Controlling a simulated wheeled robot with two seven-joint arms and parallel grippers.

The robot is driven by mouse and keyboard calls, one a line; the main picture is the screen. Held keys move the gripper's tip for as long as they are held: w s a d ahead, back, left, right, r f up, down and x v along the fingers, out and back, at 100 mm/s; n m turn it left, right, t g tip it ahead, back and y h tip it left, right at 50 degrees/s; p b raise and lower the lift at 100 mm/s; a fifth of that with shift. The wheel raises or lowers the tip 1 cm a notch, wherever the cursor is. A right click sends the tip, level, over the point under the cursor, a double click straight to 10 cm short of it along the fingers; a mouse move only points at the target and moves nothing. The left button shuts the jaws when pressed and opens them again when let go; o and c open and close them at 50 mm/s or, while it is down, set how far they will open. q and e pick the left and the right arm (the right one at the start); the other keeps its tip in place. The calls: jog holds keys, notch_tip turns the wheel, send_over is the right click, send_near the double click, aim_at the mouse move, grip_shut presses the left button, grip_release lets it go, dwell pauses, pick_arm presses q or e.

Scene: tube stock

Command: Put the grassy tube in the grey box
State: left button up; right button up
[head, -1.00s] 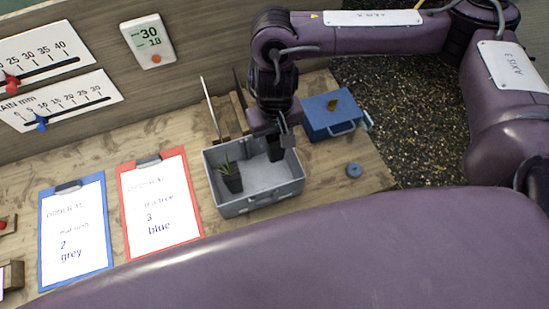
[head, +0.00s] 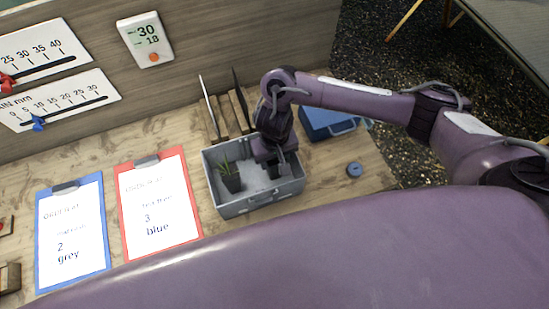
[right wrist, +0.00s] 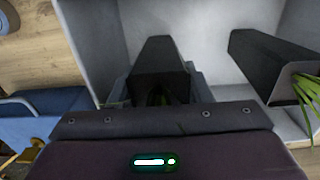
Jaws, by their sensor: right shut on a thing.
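The grey box (head: 233,209) stands open on the wooden bench in the head view. A dark tube with green grassy leaves (head: 231,181) stands in its left part; it also shows at the right of the right wrist view (right wrist: 275,62). My right gripper (head: 274,168) is inside the right part of the box, pointing down. It is shut on another dark tube (right wrist: 158,65), with a little green at the near end. Whether this tube touches the box floor I cannot tell. My left gripper is not in view.
A blue box (head: 325,124) stands behind right of the grey box; blue also shows in the right wrist view (right wrist: 35,125). Upright panels in a wooden rack (head: 222,125) stand behind. Red (head: 159,204) and blue clipboards (head: 73,235) lie left.

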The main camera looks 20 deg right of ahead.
jog(key=shift+f, duration=0.1)
jog(key=o, duration=0.8)
notch_tip(320, 180, up, 11)
jog(key=shift+w+f+p, duration=0.1)
jog(key=shift+f+p, duration=0.05)
jog(key=shift+p, duration=0.35)
jog(key=shift+r, duration=0.75)
